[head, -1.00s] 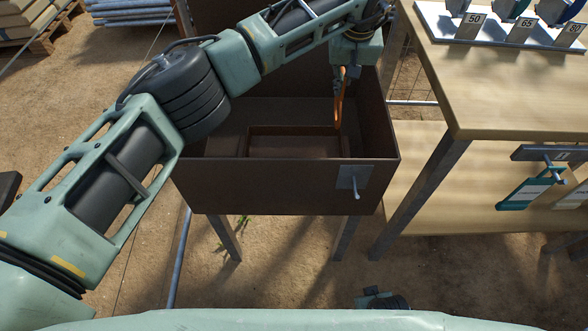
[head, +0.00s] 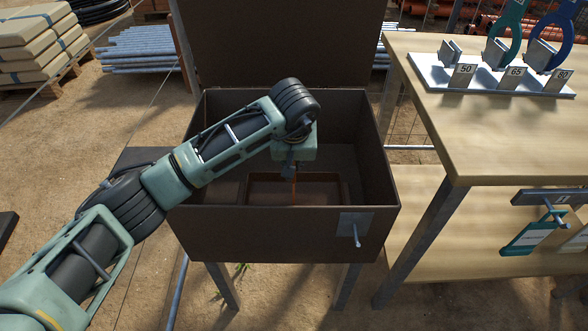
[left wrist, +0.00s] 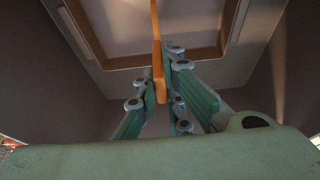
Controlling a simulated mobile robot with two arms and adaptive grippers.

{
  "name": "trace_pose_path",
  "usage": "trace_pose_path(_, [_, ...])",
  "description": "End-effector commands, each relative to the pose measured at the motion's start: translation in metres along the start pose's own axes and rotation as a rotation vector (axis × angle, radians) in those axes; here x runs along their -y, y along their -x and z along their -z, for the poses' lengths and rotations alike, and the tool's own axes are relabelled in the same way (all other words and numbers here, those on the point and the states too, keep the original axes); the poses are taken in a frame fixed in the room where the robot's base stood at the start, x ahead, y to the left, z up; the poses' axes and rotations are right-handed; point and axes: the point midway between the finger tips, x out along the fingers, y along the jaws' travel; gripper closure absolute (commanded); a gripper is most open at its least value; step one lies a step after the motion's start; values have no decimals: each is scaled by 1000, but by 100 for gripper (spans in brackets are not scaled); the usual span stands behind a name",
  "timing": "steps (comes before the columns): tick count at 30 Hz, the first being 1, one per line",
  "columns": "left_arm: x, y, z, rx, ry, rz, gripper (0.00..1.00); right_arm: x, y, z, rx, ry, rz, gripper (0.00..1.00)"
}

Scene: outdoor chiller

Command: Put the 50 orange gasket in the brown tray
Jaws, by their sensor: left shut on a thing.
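My left gripper (head: 291,172) is shut on the orange gasket (head: 294,190) inside the open brown box. The gasket looks thin and edge-on, hanging below the fingers. In the left wrist view, the gasket (left wrist: 158,60) stands between the finger pairs and reaches over the brown tray (left wrist: 122,63). The shallow brown tray (head: 332,181) lies on the box floor, below the gripper. Whether the gasket touches the tray is unclear. My right gripper is out of view.
The brown box (head: 230,228) has tall walls, a raised lid (head: 285,45) and a front latch (head: 355,228). On the wooden table (head: 500,130) at right, a rack (head: 440,75) marked 50, 65 and 80 holds a teal and a blue ring; its 50 slot is empty.

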Motion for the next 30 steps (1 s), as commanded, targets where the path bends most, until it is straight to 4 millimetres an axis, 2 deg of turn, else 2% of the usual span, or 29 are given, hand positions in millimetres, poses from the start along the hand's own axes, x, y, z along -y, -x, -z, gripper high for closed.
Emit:
trace_pose_path(1, [-1, -10, -6, 6, 1, -2, 100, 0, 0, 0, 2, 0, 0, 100])
trace_pose_path(5, [-1, -22, -9, 3, 1, 0, 100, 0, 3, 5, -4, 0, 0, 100])
trace_pose_path(9, [-1, -24, -9, 0, 0, -1, 100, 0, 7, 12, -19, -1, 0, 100])
trace_pose_path(20, [-1, -26, -10, 0, 0, 0, 100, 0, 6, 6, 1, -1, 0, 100])
trace_pose_path(21, [-1, -26, -9, 0, 0, 0, 88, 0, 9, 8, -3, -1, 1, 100])
trace_pose_path(24, [-1, -26, -9, 1, 0, 0, 79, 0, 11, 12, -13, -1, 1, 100])
trace_pose_path(27, [-1, -26, -10, 1, 0, 0, 73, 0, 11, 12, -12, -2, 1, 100])
trace_pose_path(30, [-1, -26, -10, 1, 0, 0, 73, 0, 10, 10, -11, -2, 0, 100])
